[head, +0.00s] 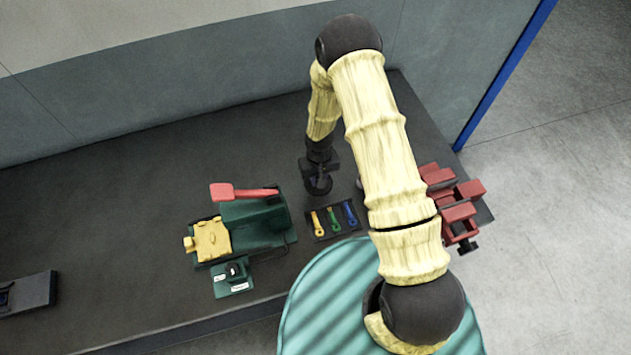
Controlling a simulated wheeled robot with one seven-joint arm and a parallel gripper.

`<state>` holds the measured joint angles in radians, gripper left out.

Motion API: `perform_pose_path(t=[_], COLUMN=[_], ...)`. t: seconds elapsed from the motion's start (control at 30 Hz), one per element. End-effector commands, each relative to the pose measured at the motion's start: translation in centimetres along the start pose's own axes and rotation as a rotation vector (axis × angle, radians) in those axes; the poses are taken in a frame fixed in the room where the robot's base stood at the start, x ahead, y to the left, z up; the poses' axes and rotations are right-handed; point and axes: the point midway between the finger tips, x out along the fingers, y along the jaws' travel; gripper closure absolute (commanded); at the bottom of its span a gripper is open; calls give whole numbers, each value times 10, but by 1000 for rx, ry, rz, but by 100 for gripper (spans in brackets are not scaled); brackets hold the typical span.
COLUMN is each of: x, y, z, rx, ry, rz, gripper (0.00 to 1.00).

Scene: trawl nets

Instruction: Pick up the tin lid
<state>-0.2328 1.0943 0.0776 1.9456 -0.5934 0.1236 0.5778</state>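My gripper (318,182) is a dark shape at the end of my arm, pointing down over the dark bench top (130,190). It is just behind the small tray of coloured tools. Its fingers are too small and dark to tell whether they are open or shut. I cannot make out a tin lid for certain. A small pale edge shows beside my arm, right of the gripper, but my arm covers most of it and I cannot tell what it is.
A green machine (262,218) with a red lever (240,192) and yellow block (211,240) stands left of the gripper. A green control box (233,276) is in front of it. A black tool tray (321,234) is near. The left bench is mostly clear.

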Motion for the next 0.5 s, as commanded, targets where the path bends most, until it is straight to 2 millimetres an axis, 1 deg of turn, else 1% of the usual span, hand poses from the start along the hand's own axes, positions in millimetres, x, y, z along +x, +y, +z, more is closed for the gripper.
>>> perform_pose_path(t=[0.17,0.27,0.37,0.5], x=[-1,-5,-13,-31], y=[2,2,2,2], z=[0,-1,-1,-1], rx=[4,6,6,5], ry=[0,2,3,5], rz=[0,0,-1,-1], gripper=[100,100,100,100])
